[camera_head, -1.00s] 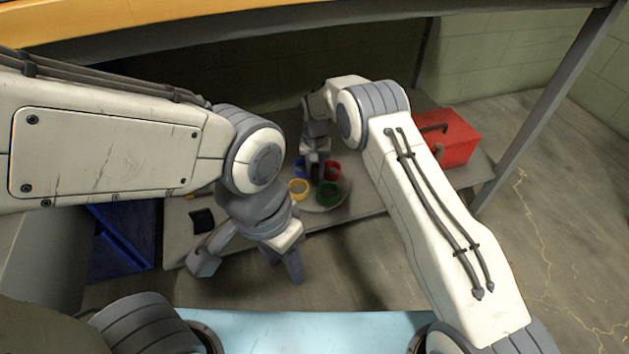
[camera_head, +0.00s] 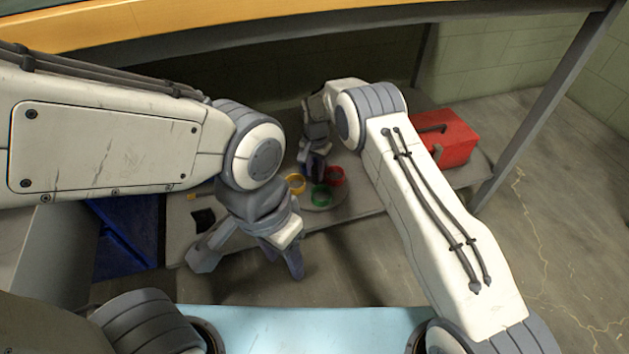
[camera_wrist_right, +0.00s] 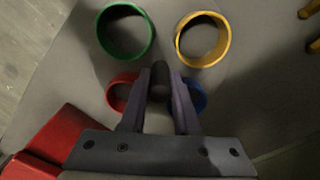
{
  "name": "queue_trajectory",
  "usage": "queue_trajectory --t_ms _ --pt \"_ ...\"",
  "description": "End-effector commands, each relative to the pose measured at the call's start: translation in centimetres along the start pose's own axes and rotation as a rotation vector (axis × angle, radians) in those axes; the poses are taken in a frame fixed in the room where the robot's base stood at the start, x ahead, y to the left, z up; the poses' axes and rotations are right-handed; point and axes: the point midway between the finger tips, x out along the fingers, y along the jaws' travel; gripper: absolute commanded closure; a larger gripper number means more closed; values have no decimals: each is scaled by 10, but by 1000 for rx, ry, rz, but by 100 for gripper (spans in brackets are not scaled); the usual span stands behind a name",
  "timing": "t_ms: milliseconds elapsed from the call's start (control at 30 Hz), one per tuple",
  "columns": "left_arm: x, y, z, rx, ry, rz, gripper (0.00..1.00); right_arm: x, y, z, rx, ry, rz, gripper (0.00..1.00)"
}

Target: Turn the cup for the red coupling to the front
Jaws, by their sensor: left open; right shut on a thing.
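A round turntable (camera_head: 338,193) on the low shelf carries coloured cups around a dark central knob (camera_wrist_right: 159,78). In the head view, the red cup (camera_head: 336,177) is at the right, the green cup (camera_head: 320,198) at the front and the yellow cup (camera_head: 295,184) at the left. The blue cup (camera_wrist_right: 198,95) shows in the right wrist view, partly behind a finger; the red cup is also partly hidden there. My right gripper (camera_head: 316,172) is shut on the knob between the cups. My left gripper (camera_head: 248,266) is open and empty in front of the shelf.
A red toolbox (camera_head: 448,140) stands on the shelf to the right. A dark flat item (camera_head: 203,220) and a blue crate (camera_head: 125,235) are at the left. The orange-edged tabletop (camera_head: 200,22) hangs above, with a grey post (camera_head: 540,110) at the right.

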Motion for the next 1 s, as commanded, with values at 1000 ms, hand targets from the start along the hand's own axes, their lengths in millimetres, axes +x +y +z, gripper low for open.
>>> queue_trajectory --t_ms 1000 --pt "-12 1 -1 0 0 0 50 0 0 0 390 0 0 100"
